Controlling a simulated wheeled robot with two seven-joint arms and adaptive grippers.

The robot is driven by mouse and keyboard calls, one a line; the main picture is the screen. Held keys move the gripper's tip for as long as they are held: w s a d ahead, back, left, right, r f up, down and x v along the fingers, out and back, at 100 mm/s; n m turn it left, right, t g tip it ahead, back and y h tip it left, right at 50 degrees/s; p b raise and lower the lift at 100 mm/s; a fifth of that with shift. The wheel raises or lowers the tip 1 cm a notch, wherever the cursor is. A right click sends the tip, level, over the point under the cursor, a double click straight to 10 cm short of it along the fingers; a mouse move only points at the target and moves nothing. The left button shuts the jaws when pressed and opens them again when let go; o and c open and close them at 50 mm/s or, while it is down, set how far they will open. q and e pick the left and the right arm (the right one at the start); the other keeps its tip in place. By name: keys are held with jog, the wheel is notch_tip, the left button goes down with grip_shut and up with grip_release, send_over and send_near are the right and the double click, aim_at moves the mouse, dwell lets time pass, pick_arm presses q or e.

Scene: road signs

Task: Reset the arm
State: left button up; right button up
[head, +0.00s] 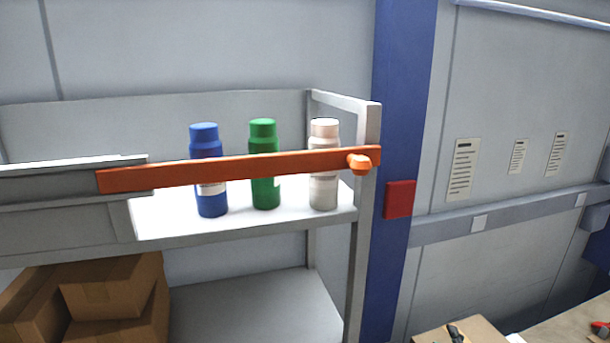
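Neither of my grippers shows in the head view, and no part of my arms can be made out. A long orange bar (235,170) runs across the front of a grey shelf unit (362,225), tilted slightly up to the right. Its left end meets a grey panel (60,185). Its right end has a rounded orange knob (360,163) at the shelf's right post.
Behind the bar stand a blue bottle (206,140), a green bottle (263,132) and a white bottle (324,190). Cardboard boxes (110,285) sit on the lower shelf at left. A blue pillar (400,90) is beside the shelf. Another box (485,330) is at lower right.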

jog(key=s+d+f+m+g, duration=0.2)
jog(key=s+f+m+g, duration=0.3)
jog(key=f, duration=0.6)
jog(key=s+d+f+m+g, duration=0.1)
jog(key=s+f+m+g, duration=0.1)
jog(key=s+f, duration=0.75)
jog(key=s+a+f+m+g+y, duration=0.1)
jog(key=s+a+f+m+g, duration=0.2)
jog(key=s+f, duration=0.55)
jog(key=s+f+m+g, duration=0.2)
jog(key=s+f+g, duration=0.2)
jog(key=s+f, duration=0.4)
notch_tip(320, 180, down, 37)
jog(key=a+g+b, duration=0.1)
jog(key=b, duration=0.8)
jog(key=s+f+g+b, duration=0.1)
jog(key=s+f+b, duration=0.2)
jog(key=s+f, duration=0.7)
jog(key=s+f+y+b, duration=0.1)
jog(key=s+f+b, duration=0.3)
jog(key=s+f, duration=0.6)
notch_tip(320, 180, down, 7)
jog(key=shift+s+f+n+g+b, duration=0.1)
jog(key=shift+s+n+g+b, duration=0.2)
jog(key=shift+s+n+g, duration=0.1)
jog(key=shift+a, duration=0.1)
